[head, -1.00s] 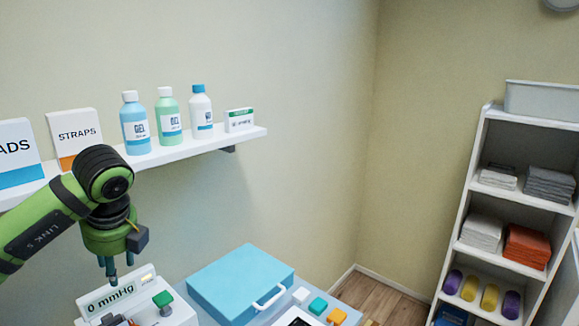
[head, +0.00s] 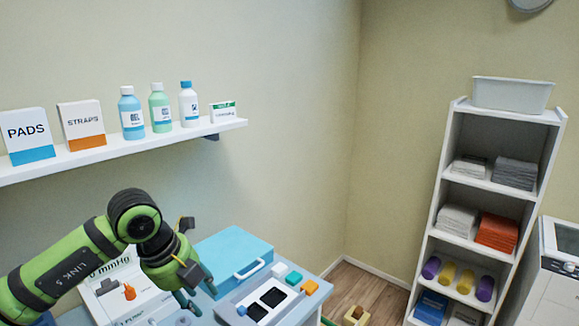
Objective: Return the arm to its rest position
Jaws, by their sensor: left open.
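My left arm comes in from the left, and its green left gripper (head: 197,295) points down with its fingers apart. It hangs between the white device marked "mmHg" (head: 147,296) and the light blue case (head: 222,247). I see nothing held between the fingers. The arm covers part of the device and its display. Whether the fingertips touch anything below cannot be told. My right gripper is not in view.
A grey tray (head: 234,301) with dark pads lies right of the gripper. Above, a white wall shelf (head: 190,135) holds bottles and boxes. A white rack (head: 447,150) with towels and rolls stands at right, beside a white cabinet (head: 553,285).

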